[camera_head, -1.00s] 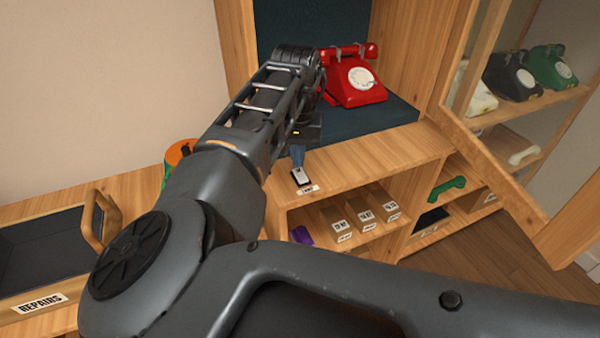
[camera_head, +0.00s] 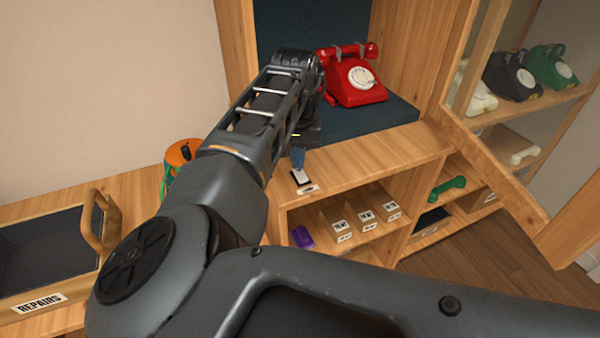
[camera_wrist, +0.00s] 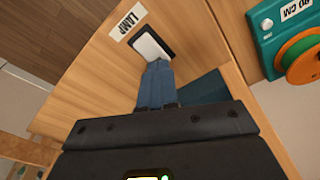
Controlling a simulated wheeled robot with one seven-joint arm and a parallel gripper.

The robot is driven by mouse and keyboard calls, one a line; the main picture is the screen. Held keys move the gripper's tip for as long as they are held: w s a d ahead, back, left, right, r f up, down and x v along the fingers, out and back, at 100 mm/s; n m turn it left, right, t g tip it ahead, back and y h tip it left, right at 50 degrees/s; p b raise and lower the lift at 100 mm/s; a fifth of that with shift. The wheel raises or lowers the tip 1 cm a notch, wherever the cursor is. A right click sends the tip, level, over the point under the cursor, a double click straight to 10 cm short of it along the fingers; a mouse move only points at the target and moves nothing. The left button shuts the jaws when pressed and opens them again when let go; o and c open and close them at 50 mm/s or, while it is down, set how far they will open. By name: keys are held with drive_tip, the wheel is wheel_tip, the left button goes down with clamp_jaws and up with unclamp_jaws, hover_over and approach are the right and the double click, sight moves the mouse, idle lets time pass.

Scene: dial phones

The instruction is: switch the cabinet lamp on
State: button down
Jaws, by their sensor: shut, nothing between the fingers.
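The lamp switch (camera_head: 300,176) is a white rocker in a dark frame on the wooden ledge. It also shows in the wrist view (camera_wrist: 150,47), beside a label (camera_wrist: 128,23) that reads LAMP. My gripper (camera_head: 298,160) is shut and empty, pointing down at the switch. In the wrist view its blue fingertips (camera_wrist: 157,68) are at the near end of the rocker and overlap it. I cannot tell whether they press on it. The fingers hide part of the rocker.
A red dial phone (camera_head: 352,78) sits on the dark cabinet floor behind. A glass door (camera_head: 490,85) stands open at the right. An orange and green reel (camera_head: 180,153) is left of my arm. A REPAIRS tray (camera_head: 40,280) is at the left.

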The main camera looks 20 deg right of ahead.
drive_tip(key=shift+f, duration=0.55)
idle(0.4)
wheel_tip(320, 180, up, 7)
drive_tip(key=p, duration=0.6)
drive_tip(key=shift+p, duration=0.35)
